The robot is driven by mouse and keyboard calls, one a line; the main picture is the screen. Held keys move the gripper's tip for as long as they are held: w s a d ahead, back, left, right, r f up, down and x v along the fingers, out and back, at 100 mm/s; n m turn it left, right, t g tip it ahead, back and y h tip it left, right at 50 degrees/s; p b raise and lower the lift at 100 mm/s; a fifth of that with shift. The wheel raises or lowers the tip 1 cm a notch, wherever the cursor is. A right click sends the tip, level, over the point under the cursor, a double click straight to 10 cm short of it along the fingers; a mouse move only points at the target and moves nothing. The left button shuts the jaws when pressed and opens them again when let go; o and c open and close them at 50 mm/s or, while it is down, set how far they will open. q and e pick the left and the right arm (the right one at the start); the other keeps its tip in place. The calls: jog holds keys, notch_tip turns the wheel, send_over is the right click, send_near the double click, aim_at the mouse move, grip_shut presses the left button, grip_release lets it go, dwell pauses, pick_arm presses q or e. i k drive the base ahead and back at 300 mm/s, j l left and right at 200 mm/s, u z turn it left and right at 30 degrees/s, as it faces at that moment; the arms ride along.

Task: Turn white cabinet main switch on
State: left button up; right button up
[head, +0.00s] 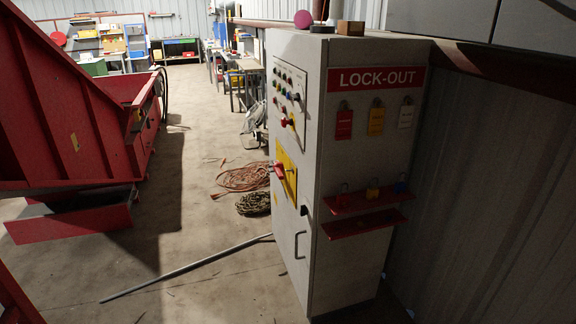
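The white cabinet (345,265) stands upright right of the middle in the head view. Its narrow front faces left and carries several coloured buttons and lamps near the top. Below them is a yellow plate (290,170) with a red rotary handle (277,169), which looks like the main switch. The front is seen at a steep angle, so I cannot tell the switch's position. A handle bar (298,245) sits lower on the door. The side panel has a red LOCK-OUT sign (377,79), hanging tags, and padlocks on red shelves. Neither gripper is in view.
A large red machine (75,110) fills the left. Coiled cables (245,178) and a long grey pipe (190,266) lie on the floor before the cabinet. A pink ball (303,19) and small box (350,28) sit on top. Concrete floor between is mostly clear.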

aim_at(278, 167)
jog(key=i+j+z, duration=0.15)
jog(key=i+j, duration=1.15)
jog(key=j, duration=0.15)
